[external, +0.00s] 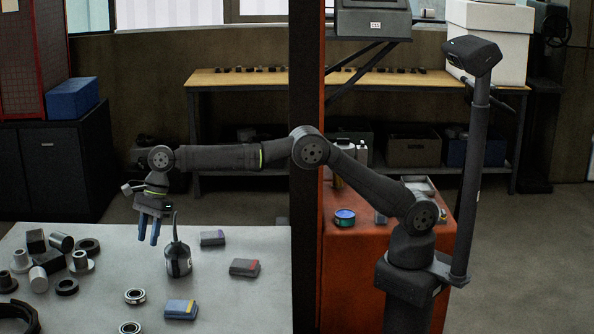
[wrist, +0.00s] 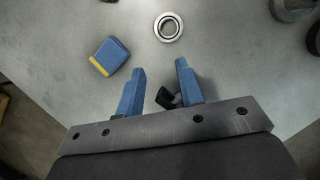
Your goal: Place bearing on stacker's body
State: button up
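Two silver ring bearings lie flat on the light grey table: one bearing (external: 134,296) near the front middle, and a second bearing (external: 130,327) at the front edge of the picture. One bearing also shows in the wrist view (wrist: 168,27), ahead of the fingertips. My gripper (external: 149,229) points down above the table with its blue fingers apart. In the wrist view my gripper (wrist: 160,69) is open, with no bearing between the fingers. Flanged silver parts (external: 81,262) stand at the left; I cannot tell which thing is the stacker's body.
A dark bottle with a thin spout (external: 178,260) stands close to the right of my gripper. Small boxes (external: 244,267) lie to its right, and a blue and yellow box (external: 181,309) lies in front. Dark rings and cylinders (external: 61,242) crowd the table's left side.

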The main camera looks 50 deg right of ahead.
send_over(141, 296)
jog(key=w+d, duration=0.1)
jog(key=d, duration=0.1)
jog(key=f, duration=1)
jog(key=shift+d+f, duration=0.2)
jog(key=shift+f, duration=0.05)
jog(key=x, duration=0.5)
jog(key=shift+s+d+f, duration=0.1)
jog(key=shift+s+f, duration=0.05)
jog(key=shift+s, duration=0.05)
grip_shut()
